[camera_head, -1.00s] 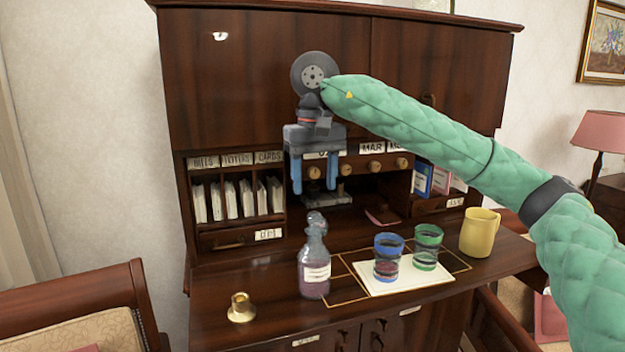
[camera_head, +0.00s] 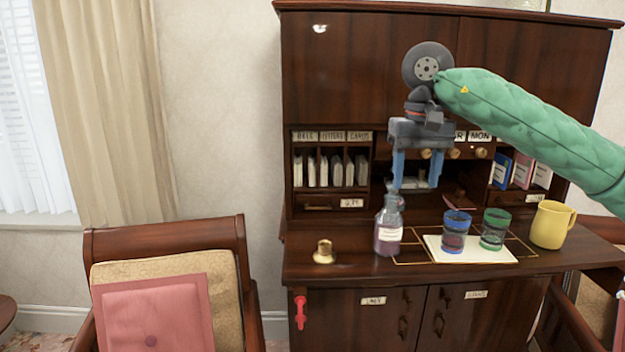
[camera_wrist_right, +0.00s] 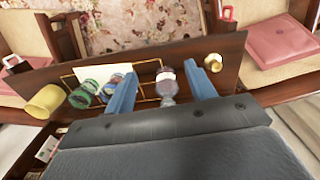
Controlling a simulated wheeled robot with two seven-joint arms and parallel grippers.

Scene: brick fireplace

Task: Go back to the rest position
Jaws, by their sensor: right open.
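My right gripper (camera_head: 415,170) hangs above the desk, blue fingers pointing down, spread apart with nothing between them in the head view. Its arm comes in from the right in a green quilted sleeve. My left gripper is not in view.
The desk holds a brass candle holder (camera_head: 324,252), a blue-banded glass (camera_head: 456,232), a green-banded glass (camera_head: 495,229) on a white sheet (camera_head: 434,250), and a yellow mug (camera_head: 551,225). A chair (camera_head: 165,236) with a pink cushion stands left. The cabinet is close behind the gripper.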

